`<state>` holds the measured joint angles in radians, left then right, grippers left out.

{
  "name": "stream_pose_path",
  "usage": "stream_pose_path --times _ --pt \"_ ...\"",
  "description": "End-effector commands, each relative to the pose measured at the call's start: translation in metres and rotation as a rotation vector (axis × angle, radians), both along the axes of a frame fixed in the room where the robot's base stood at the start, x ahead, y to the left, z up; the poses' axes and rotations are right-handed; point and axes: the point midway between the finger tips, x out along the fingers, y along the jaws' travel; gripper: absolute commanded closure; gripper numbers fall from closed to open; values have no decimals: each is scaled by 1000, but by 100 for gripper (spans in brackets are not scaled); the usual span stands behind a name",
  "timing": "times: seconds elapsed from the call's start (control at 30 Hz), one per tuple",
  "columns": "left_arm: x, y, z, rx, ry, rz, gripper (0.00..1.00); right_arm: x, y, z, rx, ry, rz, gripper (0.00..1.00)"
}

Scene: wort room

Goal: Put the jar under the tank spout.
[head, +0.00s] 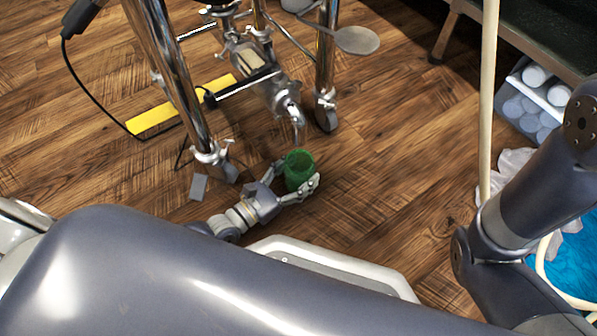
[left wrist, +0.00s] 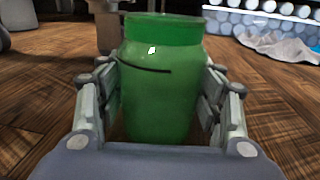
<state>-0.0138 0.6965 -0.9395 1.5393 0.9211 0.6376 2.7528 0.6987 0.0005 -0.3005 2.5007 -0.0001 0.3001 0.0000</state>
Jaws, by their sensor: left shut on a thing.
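The green jar (head: 298,171) stands upright, apparently at floor level, just below the tip of the tank spout (head: 296,122) in the head view. Whether its mouth is exactly beneath the outlet I cannot tell. My left gripper (head: 296,180) is shut on the jar, with fingers on both sides of it. In the left wrist view the jar (left wrist: 160,85) fills the space between the fingers, its wide rim at the top. My right gripper is not in view; only part of my right arm shows at the right.
Chrome tank legs (head: 170,80) with casters stand around the spout. A yellow strip (head: 180,105) and a black cable (head: 85,95) lie on the wooden floor at left. A pale pole (head: 488,90), a crate of white round items (head: 535,100) and a blue bin (head: 570,262) are at right.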

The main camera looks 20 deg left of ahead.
Motion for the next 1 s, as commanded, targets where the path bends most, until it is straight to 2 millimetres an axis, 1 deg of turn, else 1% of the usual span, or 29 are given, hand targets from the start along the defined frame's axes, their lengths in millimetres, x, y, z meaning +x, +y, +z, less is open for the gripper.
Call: stream_pose_path --times 0.03,0.07,0.1,0.13,0.47,0.6,0.67,0.77,1.0 --pt "0 0 -1 -1 -2 0 73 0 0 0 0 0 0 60" --pt "0 0 -2 0 0 0 35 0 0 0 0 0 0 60" --pt "0 0 -2 0 0 0 26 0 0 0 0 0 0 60" --pt "0 0 -2 0 0 0 19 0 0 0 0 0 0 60" --pt "0 0 -2 1 1 0 19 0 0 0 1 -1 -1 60" --pt "-2 1 2 1 3 0 19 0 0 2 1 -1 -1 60" --pt "-9 5 2 3 4 0 19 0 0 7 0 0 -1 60" --pt "-26 15 4 4 6 -1 19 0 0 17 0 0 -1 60" --pt "-71 41 4 4 5 0 19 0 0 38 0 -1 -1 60"
